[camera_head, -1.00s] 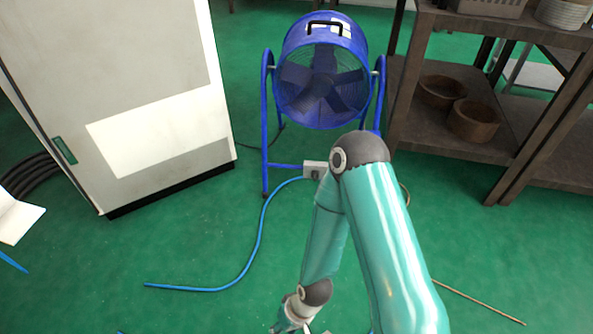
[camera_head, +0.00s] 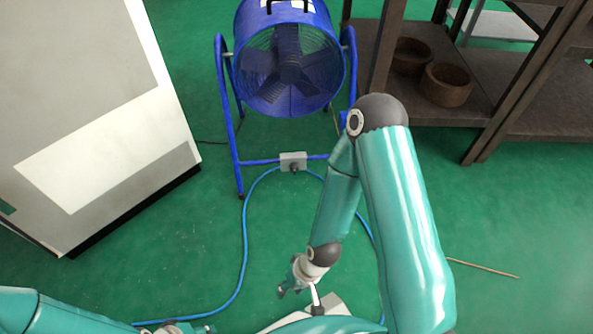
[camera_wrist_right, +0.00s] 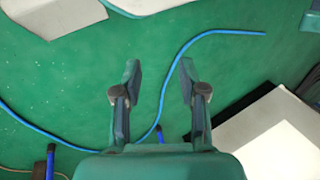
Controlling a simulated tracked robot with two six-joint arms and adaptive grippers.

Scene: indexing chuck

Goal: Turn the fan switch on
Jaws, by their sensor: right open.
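The blue drum fan (camera_head: 290,65) stands on a blue tube frame at the top middle of the head view. A small grey switch box (camera_head: 293,161) with a dark knob sits on the frame's lower crossbar. I cannot tell the knob's setting. My right gripper (camera_head: 288,289) is below the box in the head view, apart from it. In the right wrist view (camera_wrist_right: 160,66) its fingers are spread and empty over green floor; the switch box is not visible there. At the bottom left of the head view, my left gripper (camera_head: 180,328) shows only partly, cut off by the edge.
A blue cable (camera_head: 243,250) curves over the green floor from the box. A white cabinet (camera_head: 90,120) stands to the left. A dark shelf (camera_head: 475,75) with brown bowls (camera_head: 447,85) stands to the right. A thin rod (camera_head: 485,267) lies on the floor.

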